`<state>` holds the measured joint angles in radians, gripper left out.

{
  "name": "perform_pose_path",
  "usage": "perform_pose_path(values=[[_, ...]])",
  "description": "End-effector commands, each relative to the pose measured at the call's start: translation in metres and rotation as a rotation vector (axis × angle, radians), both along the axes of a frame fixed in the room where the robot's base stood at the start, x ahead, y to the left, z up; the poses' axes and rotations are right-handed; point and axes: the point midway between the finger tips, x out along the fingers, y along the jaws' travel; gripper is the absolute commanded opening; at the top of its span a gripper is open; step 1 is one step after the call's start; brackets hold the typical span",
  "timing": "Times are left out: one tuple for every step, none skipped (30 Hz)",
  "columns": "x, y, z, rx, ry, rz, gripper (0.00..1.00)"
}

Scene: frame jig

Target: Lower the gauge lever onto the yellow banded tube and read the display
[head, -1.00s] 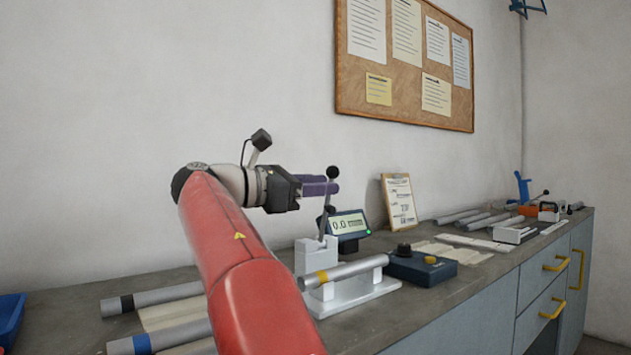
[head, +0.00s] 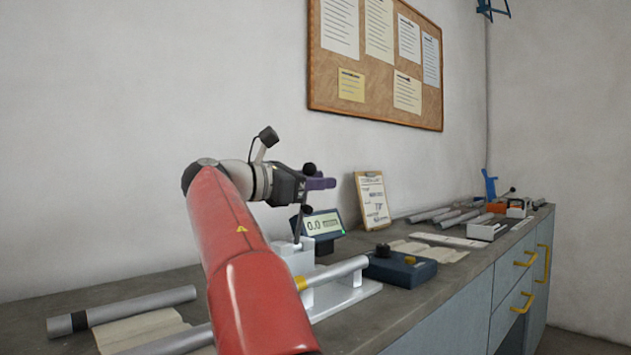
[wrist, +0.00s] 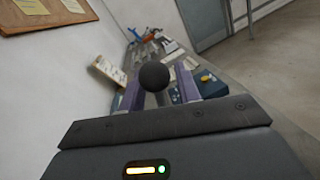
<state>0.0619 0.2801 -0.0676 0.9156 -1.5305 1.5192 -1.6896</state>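The gauge lever stands upright, its black ball knob (head: 310,169) at the top and well above the tube. My gripper (head: 324,183) is at the knob. In the wrist view its purple fingers (wrist: 158,92) are spread apart, with the knob (wrist: 154,76) between or just above them; firm contact does not show. The yellow banded tube (head: 335,273) lies in the pale gauge base (head: 345,297), its yellow band partly behind my red arm. The display (head: 321,224) behind the lever reads 0.0, with a green light.
A dark blue box with a black knob (head: 400,268) stands right of the base. More tubes (head: 137,309) lie on cloths at left. A clipboard (head: 371,200) leans on the wall. Tubes and tools crowd the bench's far right end.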

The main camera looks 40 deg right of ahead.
Motion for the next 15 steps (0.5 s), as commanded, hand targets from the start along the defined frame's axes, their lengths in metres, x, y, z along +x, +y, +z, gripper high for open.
perform_pose_path(values=[[0.0001,-0.0003,-0.0001,0.0,0.0,0.0,0.33],[0.0001,-0.0003,-0.0001,0.0,0.0,0.0,0.33],[0.0002,-0.0002,0.0,0.0,0.0,0.0,0.33],[0.0002,-0.0001,0.0,0.0,0.0,0.0,0.33],[0.0002,-0.0001,0.0,0.0,0.0,0.0,0.33],[0.0002,-0.0001,0.0,0.0,0.0,0.0,0.3],[0.0002,0.0,0.0,0.0,0.0,0.0,0.26],[0.0002,0.0,0.0,0.0,0.0,0.0,0.22],[0.0002,0.0,0.0,0.0,0.0,0.0,0.17],[0.0002,0.0001,0.0,0.0,0.0,0.0,0.13],[0.0002,0.0001,0.0,0.0,0.0,0.0,0.09],[0.0002,0.0001,0.0,0.0,0.0,0.0,0.04],[0.0002,0.0001,0.0001,0.0,0.0,0.001,0.01],[0.0001,0.0001,0.0002,0.0,0.0,0.001,0.0],[0.0001,0.0001,0.0004,-0.001,0.0,0.001,0.0]])
